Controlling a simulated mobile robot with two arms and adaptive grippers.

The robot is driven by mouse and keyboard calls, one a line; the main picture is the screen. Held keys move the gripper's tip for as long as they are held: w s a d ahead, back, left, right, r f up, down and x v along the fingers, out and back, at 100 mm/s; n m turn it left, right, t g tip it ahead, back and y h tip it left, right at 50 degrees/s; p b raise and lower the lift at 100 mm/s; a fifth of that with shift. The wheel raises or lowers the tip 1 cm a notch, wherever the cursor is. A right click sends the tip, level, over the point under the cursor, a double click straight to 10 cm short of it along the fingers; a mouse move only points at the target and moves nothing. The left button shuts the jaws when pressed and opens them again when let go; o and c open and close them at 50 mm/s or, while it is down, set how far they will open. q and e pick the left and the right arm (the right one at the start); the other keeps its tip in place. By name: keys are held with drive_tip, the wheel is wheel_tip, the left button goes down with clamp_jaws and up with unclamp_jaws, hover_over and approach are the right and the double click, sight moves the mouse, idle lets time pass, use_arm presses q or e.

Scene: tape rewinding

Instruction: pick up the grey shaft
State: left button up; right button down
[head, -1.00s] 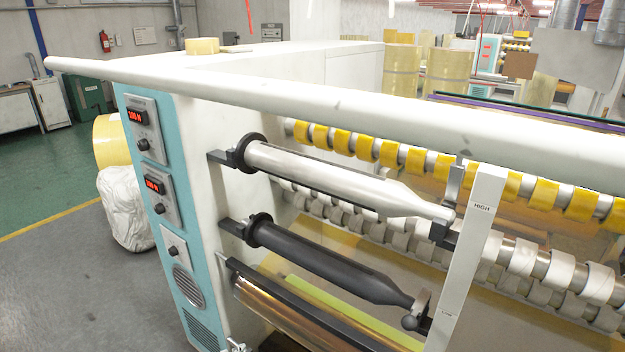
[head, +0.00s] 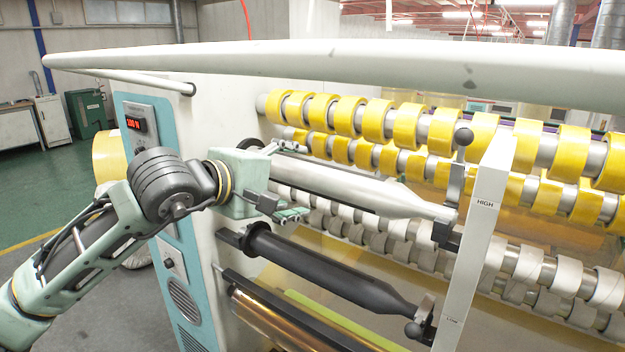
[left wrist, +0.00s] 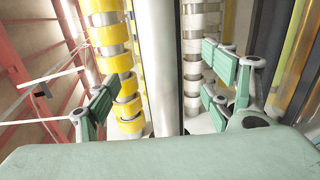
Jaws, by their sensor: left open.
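The grey shaft (head: 350,186) is a smooth silver bar with a tapered right end, lying across the machine above a black shaft (head: 330,270). Its left end is partly hidden by my left gripper (head: 293,182), and its right end meets a dark latch (head: 450,205). My left gripper is open, with fingers above and below the shaft near its left end. In the left wrist view, the grey shaft (left wrist: 158,70) runs upright between the spread green pads of the gripper (left wrist: 162,92), with gaps on both sides. My right gripper is not in view.
A long white bar (head: 330,64) crosses above the shafts. Yellow tape rolls (head: 375,123) and paler rolls (head: 540,275) sit behind them. A white upright post (head: 472,240) stands by the right shaft ends. The teal control panel (head: 150,110) is at left.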

sight(305, 177)
use_arm(q)
drive_tip(key=shift+w+a, duration=0.1)
drive_tip(key=shift+w, duration=0.35)
drive_tip(key=shift+w+d+p, duration=0.2)
drive_tip(key=shift+w+p, duration=0.1)
drive_tip(key=shift+p, duration=0.05)
drive_tip(key=p+x, duration=0.1)
drive_tip(key=x, duration=0.1)
drive_tip(key=p+x, duration=0.2)
drive_tip(key=x, duration=0.1)
drive_tip(key=shift+w+a+f, duration=0.1)
drive_tip(key=shift+w+f, duration=0.4)
drive_tip(key=shift+w, duration=0.05)
drive_tip(key=shift+d+f, duration=0.1)
drive_tip(key=shift+d, duration=0.15)
drive_tip(key=shift+c, duration=1.2)
drive_tip(key=c, duration=1.5)
drive_tip(key=shift+r, duration=0.4)
drive_tip(key=shift+c, duration=0.3)
drive_tip(key=shift+w+f, duration=0.1)
